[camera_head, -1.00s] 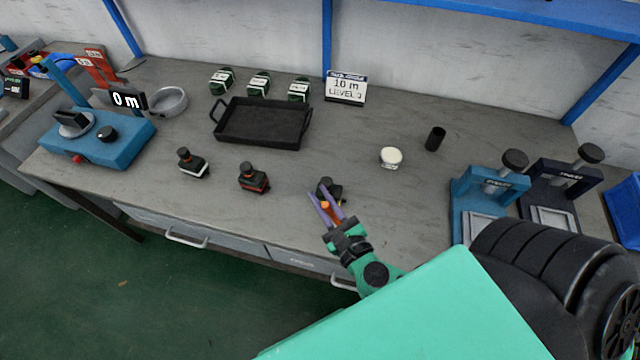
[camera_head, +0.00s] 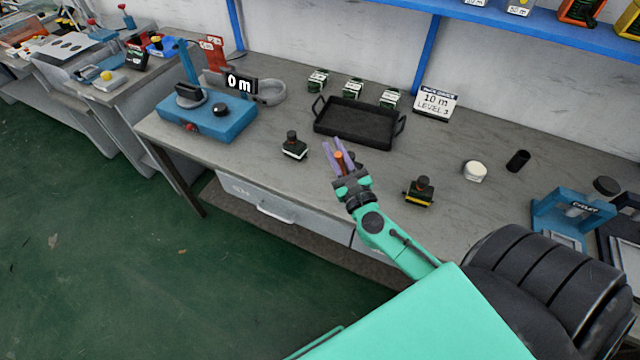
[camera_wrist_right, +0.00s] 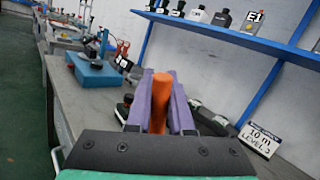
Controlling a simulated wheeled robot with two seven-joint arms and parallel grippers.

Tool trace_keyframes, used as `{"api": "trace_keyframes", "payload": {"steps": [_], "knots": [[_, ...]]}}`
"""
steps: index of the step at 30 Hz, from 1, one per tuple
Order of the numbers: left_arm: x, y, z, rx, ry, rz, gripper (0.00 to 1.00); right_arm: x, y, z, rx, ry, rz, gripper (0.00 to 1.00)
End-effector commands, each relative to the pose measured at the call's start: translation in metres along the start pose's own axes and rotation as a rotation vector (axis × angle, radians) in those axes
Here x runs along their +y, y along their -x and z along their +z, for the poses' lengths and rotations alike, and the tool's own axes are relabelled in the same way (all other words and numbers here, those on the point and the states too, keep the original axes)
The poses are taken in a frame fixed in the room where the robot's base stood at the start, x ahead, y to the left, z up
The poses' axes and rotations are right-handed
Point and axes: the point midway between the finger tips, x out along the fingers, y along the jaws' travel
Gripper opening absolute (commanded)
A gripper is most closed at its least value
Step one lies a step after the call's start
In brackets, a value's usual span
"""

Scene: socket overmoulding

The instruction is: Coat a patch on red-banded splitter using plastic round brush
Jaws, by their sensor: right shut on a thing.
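My right gripper (camera_head: 343,162), with purple fingers, is shut on an orange cylinder that looks like the handle of the plastic round brush (camera_head: 344,158); the handle also shows between the fingers in the right wrist view (camera_wrist_right: 159,100). The brush's bristles are hidden. The gripper is above the bench in front of the black tray. The red-banded splitter is mostly hidden behind the gripper in the head view; only a dark part shows beside the fingers. I cannot tell whether the brush touches it. My left gripper is not in view.
A white-banded splitter (camera_head: 294,147) stands to the left and a yellow-banded one (camera_head: 420,191) to the right. The black tray (camera_head: 355,128) lies behind. A white-topped jar (camera_head: 475,171) and a black cylinder (camera_head: 517,160) stand farther right. A blue machine (camera_head: 208,117) is at left.

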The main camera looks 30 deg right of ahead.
Motion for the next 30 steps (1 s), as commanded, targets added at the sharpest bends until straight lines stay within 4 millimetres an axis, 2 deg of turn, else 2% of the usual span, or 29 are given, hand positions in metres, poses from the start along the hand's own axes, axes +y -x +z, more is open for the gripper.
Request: {"api": "trace_keyframes", "payload": {"steps": [1,6,10,14,23,30], "knots": [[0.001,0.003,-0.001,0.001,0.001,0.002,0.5,-0.016,-0.014,0.009,-0.013,0.001,-0.022,0.0],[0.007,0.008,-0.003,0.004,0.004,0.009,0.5,-0.067,-0.051,0.03,-0.042,0.002,-0.087,0.0],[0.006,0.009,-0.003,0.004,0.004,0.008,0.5,-0.088,-0.063,0.037,-0.054,0.001,-0.113,0.0],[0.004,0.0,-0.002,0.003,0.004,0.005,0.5,-0.089,-0.063,0.029,-0.055,0.001,-0.117,0.0],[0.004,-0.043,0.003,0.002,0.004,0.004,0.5,-0.078,-0.055,-0.01,-0.054,0.001,-0.116,0.0],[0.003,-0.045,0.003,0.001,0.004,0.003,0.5,-0.077,-0.055,-0.011,-0.054,0.001,-0.116,0.0]]}}
